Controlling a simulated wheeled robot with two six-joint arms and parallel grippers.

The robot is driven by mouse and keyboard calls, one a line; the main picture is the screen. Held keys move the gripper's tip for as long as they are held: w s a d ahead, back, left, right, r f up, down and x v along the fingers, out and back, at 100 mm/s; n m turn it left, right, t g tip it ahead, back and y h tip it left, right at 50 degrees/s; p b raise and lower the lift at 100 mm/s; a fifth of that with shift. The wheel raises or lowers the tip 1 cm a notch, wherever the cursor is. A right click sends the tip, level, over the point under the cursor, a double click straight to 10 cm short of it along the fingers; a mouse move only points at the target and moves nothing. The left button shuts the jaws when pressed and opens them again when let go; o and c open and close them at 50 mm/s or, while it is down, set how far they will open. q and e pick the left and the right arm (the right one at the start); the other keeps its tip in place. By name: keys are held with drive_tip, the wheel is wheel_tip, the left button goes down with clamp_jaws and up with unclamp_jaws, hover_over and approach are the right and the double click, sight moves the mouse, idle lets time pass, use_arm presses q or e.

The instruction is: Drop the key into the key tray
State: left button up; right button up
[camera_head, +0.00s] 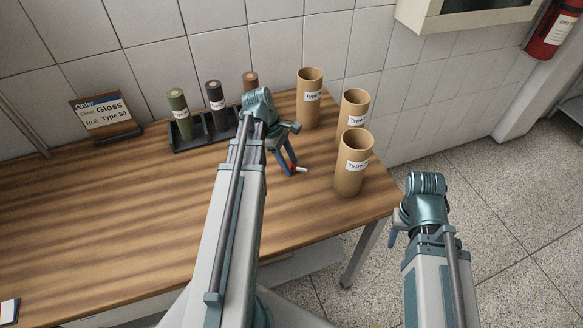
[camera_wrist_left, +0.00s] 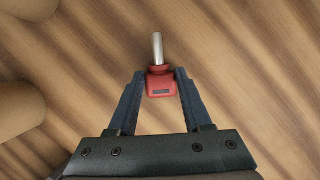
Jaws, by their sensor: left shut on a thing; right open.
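The key has a red head and a bare metal shaft. In the left wrist view my left gripper (camera_wrist_left: 160,84) is shut on the red head of the key (camera_wrist_left: 159,80), with the shaft pointing away from the jaws. In the head view my left gripper (camera_head: 289,167) holds the key (camera_head: 301,170) over the wooden table, left of the nearest cardboard tube. I cannot tell its exact height. My right gripper (camera_head: 392,238) hangs off the table's right side, partly hidden by its wrist, and holds nothing I can see. I cannot pick out a key tray in either view.
Three cardboard tubes (camera_head: 351,180) stand along the right of the wooden table (camera_head: 110,225). A black rack (camera_head: 190,140) with dark rolls stands at the back, partly behind my left arm. An order sign (camera_head: 104,115) stands at the back left. The table's left half is mostly clear.

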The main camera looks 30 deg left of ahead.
use_arm(q)
clamp_jaws()
wheel_tip(320, 180, up, 10)
drive_tip(key=p, duration=1)
